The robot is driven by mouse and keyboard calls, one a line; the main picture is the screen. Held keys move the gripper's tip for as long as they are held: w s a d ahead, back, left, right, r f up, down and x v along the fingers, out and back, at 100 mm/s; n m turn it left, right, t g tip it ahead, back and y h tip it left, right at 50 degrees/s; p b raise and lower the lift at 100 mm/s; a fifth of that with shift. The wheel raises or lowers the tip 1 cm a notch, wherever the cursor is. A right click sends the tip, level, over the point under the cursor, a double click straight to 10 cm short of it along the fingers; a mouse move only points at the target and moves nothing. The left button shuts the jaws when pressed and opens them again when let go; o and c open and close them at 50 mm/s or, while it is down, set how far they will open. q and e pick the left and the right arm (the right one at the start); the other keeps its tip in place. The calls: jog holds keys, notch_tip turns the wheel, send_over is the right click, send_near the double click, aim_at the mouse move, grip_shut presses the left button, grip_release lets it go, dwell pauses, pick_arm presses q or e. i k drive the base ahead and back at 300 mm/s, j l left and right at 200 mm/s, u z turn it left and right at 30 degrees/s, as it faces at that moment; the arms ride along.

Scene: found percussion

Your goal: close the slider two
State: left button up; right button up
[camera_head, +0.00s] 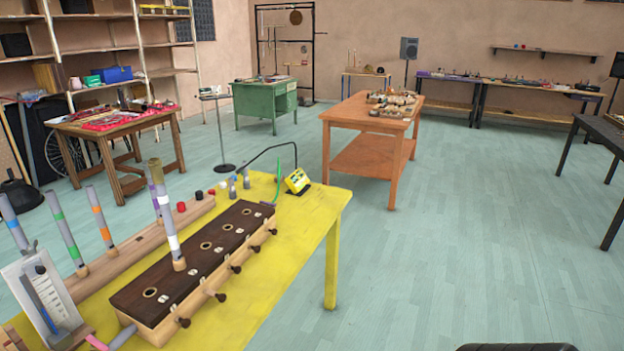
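A long wooden box (152,334) with a dark brown top (190,262) lies on the yellow table. Its top has a row of round holes, and a striped tube (168,228) stands upright at one of them. Several dark knobs stick out along its right side, such as a near knob (183,322), one behind it (221,297) and a farther one (236,269). These may be the sliders. No numbers are readable, so I cannot tell which is slider two or how far each is pushed in. Neither of my grippers is in view.
The yellow table (310,210) has a bare right strip. A wooden rail (140,245) with upright tubes, a white panel (42,295) and a small yellow device (297,181) share it. An orange table (365,128) stands beyond. The floor at right is open.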

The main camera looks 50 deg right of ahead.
aim_at(221, 298)
jog(key=z, duration=1.05)
